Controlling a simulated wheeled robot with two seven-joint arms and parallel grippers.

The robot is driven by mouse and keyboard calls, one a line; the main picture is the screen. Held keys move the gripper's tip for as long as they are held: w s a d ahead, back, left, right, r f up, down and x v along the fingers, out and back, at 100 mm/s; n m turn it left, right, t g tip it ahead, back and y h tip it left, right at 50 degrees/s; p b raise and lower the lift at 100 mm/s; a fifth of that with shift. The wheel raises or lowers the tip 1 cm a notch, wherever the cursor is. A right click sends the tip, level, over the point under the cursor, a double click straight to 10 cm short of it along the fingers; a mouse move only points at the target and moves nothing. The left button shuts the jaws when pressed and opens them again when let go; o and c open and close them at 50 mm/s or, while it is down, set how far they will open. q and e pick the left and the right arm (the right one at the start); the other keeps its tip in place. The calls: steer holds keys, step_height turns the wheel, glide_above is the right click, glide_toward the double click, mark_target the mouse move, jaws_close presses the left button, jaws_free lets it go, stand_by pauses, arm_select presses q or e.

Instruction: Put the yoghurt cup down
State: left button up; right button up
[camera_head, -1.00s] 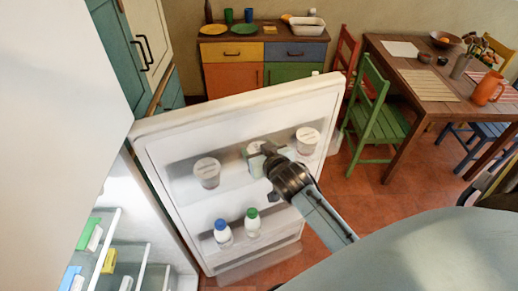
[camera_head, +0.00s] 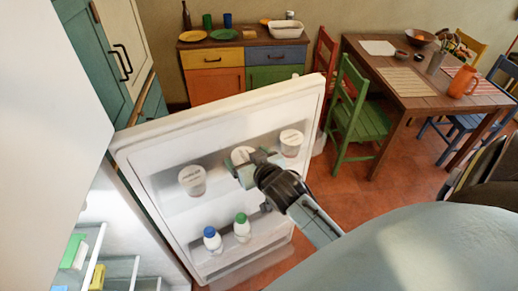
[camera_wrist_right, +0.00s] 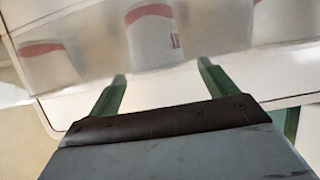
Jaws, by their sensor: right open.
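Three yoghurt cups stand on the upper shelf of the open fridge door (camera_head: 150,150). The middle yoghurt cup (camera_head: 240,155) is at my right gripper (camera_head: 247,170), which partly covers it. The other cups are the left cup (camera_head: 192,180) and the right cup (camera_head: 291,142). In the right wrist view the middle cup (camera_wrist_right: 152,40), white with a red band, stands ahead of my open fingers (camera_wrist_right: 162,80), with a gap between it and the fingertips. My left gripper is not in view.
Two bottles, one blue-capped (camera_head: 212,240) and one green-capped (camera_head: 242,228), stand on the lower door shelf. The fridge shelves at lower left hold several packs. A green chair (camera_head: 360,115) and a table (camera_head: 420,100) stand beyond the door.

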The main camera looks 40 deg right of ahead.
steer(key=v, duration=0.8)
steer(key=shift+s+r, duration=0.2)
steer(key=shift+s, duration=0.15)
steer(key=shift+f, duration=0.1)
steer(key=s+a+f+n+g+y, duration=0.1)
steer(key=s+a+f+g, duration=0.2)
steer(key=f, duration=1.3)
steer(key=s+a+f+n+g+y, duration=0.1)
steer(key=s+f+n+g, duration=0.35)
steer(key=f, duration=1.15)
steer(key=s+f+g, duration=0.1)
steer(key=s+f, duration=0.4)
steer(key=s, duration=0.3)
steer(key=s+d+f+g, duration=0.1)
steer(key=s+f+g, duration=0.1)
steer(key=s+f, duration=0.3)
steer(key=s+f+m+g, duration=0.1)
steer(key=s+f, duration=0.4)
steer(key=s, duration=0.8)
steer(key=shift+d+f+g, duration=0.25)
steer(key=shift+f+g, duration=0.15)
steer(key=shift+g, duration=0.05)
